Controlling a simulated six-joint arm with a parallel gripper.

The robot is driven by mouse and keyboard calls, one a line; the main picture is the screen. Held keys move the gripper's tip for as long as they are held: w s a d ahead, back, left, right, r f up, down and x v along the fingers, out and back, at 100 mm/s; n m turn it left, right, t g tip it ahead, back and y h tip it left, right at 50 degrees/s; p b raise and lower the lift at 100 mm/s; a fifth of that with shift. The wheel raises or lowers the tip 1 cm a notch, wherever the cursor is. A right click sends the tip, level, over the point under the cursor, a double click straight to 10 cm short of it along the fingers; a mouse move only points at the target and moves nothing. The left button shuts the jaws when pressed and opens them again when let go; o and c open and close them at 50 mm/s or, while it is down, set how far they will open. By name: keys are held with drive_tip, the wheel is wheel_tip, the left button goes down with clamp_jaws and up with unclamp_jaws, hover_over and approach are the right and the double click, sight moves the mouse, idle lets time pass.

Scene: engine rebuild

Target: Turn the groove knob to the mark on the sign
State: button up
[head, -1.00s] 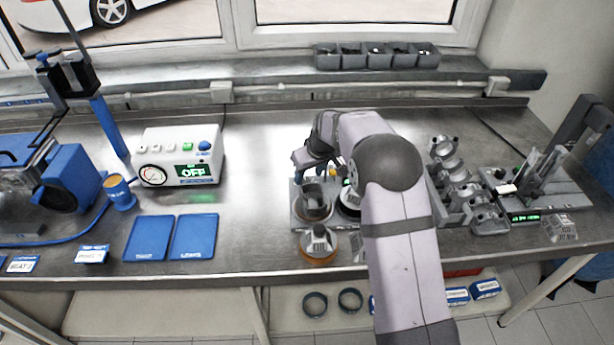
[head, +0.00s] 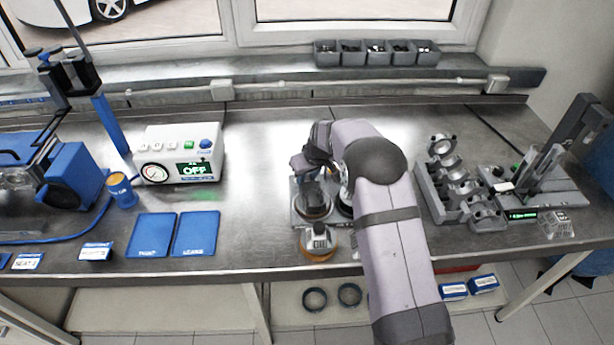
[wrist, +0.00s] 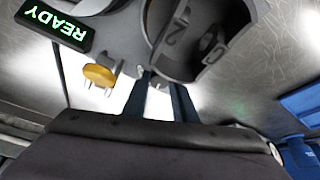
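My gripper (wrist: 162,82) points at a grey fixture at the middle of the bench. Its two dark fingers stand apart with a bright gap between them; I see nothing clearly held. Beside the fingers, in the wrist view, is a small yellow-orange knob (wrist: 100,74), apart from them. I cannot tell whether it is the groove knob. A grey cup-like part (wrist: 200,45) with raised digits is just beyond the fingertips. A display (wrist: 52,27) reads READY, upside down. In the head view my arm hides most of the fixture (head: 297,212). I cannot make out the sign's mark.
A white box (head: 155,148) with an OFF display stands to the left, behind two blue mats (head: 150,237). A grey rack (head: 440,195) of metal parts stands to the right of my arm. A piston-like part (head: 318,242) is at the front. Bare bench lies behind my gripper.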

drive_tip(key=shift+a+m+h, duration=0.1)
drive_tip(key=shift+m+h, duration=0.6)
drive_tip(key=shift+m, duration=0.9)
drive_tip(key=o, duration=1)
drive_tip(key=shift+o, duration=0.2)
drive_tip(key=shift+r, duration=0.1)
drive_tip(key=b+v, duration=0.3)
drive_tip(key=v, duration=0.4)
drive_tip(key=shift+s, duration=0.2)
drive_tip(key=shift+r, duration=0.1)
